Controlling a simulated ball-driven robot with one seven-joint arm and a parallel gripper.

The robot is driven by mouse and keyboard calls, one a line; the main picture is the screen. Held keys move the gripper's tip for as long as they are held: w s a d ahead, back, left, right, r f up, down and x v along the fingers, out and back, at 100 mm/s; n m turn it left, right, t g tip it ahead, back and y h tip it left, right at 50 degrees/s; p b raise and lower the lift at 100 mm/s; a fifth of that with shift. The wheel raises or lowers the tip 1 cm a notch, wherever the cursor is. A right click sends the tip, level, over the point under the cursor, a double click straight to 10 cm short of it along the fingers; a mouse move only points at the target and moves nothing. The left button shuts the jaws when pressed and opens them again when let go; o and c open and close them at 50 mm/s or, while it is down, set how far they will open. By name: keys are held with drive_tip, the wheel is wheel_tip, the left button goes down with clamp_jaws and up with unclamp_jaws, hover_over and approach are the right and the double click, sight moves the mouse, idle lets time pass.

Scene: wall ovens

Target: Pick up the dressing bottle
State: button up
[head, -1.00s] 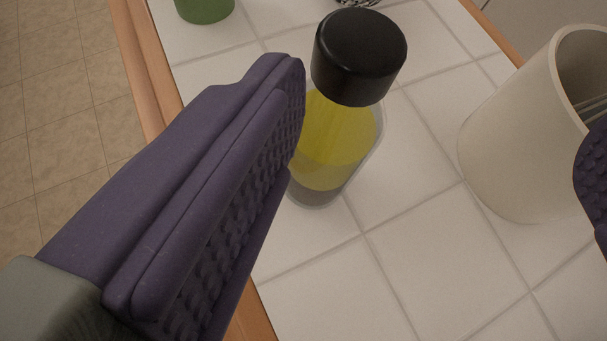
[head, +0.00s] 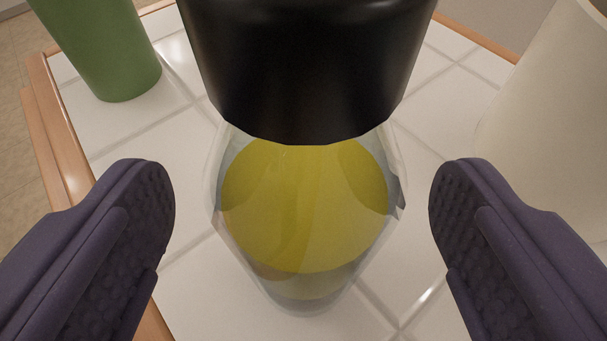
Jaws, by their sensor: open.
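The dressing bottle (head: 305,205) stands upright on the white tiled counter, in the middle of the head view. It is clear, with yellow liquid inside and a large black cap (head: 308,65) that runs out of the top of the picture. My gripper (head: 303,215) is open, with one purple padded finger to the left of the bottle and one to the right. There is a visible gap between each finger and the bottle, and neither appears to touch it.
A green cup-like object (head: 105,45) stands at the upper left, near the counter's wooden edge (head: 62,140). A cream container (head: 550,110) stands close behind the right finger. Bare white tile (head: 130,135) shows around the bottle. The floor lies beyond the left edge.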

sight(309, 104)
drive_tip(key=b+x, duration=0.1)
drive_tip(key=x, duration=0.3)
drive_tip(key=shift+r, duration=0.1)
drive_tip(key=shift+s+f, duration=0.15)
drive_tip(key=shift+f, duration=0.1)
drive_tip(key=c, duration=1.4)
drive_tip(key=shift+r, duration=0.1)
drive_tip(key=shift+c, duration=0.9)
drive_tip(key=shift+r, duration=0.25)
wheel_tip(309, 104, up, 4)
drive_tip(key=shift+f+p, duration=0.2)
drive_tip(key=shift+p, duration=0.9)
drive_tip(key=s+d+p, duration=0.3)
drive_tip(key=s+p, duration=0.2)
drive_tip(key=s, duration=0.2)
drive_tip(key=s+d+r+p, duration=0.1)
drive_tip(key=s+d+p, duration=0.2)
drive_tip(key=s+p, duration=0.2)
drive_tip(key=shift+s, duration=1.1)
